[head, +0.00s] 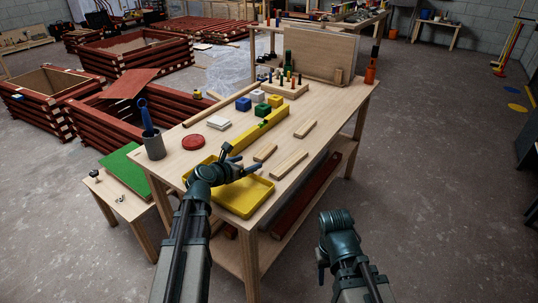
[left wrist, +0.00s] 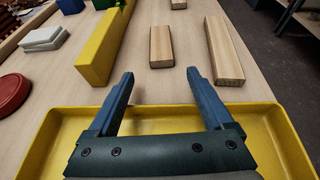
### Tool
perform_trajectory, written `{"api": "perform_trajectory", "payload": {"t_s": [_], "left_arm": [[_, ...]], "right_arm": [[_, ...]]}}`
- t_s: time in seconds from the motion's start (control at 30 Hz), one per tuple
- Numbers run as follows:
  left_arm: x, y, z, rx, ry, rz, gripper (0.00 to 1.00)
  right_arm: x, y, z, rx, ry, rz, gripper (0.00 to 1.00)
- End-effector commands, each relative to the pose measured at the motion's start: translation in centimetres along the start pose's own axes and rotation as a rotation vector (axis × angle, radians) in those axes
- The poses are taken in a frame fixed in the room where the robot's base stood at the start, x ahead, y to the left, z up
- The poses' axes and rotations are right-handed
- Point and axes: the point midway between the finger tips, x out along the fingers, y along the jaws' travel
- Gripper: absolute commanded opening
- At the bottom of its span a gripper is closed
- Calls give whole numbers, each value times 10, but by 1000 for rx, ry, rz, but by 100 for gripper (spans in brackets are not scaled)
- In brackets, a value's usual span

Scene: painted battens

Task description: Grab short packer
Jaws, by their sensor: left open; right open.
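The short packer (head: 265,152), a small pale wooden block, lies flat on the workbench (head: 225,138). In the left wrist view the short packer (left wrist: 161,47) is straight ahead, lined up with the gap between my fingers and apart from them. My left gripper (head: 245,163) is open and empty above the yellow tray; its fingers also show in the left wrist view (left wrist: 160,76). A longer wooden block (head: 290,164) lies to the right of the short packer. My right gripper (head: 321,268) is low beside the bench, away from the blocks; its fingers are barely visible.
A yellow tray (head: 262,187) lies at the near end of the bench. A long yellow bar (head: 246,136) runs left of the short packer. Another wooden block (head: 305,129) lies farther back. A red disc (head: 193,142) and white slabs (head: 219,123) are on the left.

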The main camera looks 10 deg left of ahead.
Motion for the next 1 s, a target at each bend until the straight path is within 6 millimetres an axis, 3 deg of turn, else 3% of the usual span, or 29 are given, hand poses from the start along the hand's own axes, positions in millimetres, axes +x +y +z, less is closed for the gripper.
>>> {"api": "perform_trajectory", "payload": {"t_s": [0.17,0.5,0.73,1.0], "left_arm": [[5,1,0,0,0,1,85],[37,7,-3,-5,0,12,85],[36,6,-2,-6,0,13,85],[36,6,-2,-6,0,13,36]], "right_arm": [[2,0,0,0,0,0,50],[17,-2,-1,0,0,0,50],[16,-2,-1,0,0,0,50],[16,-2,-1,0,0,0,50]]}}
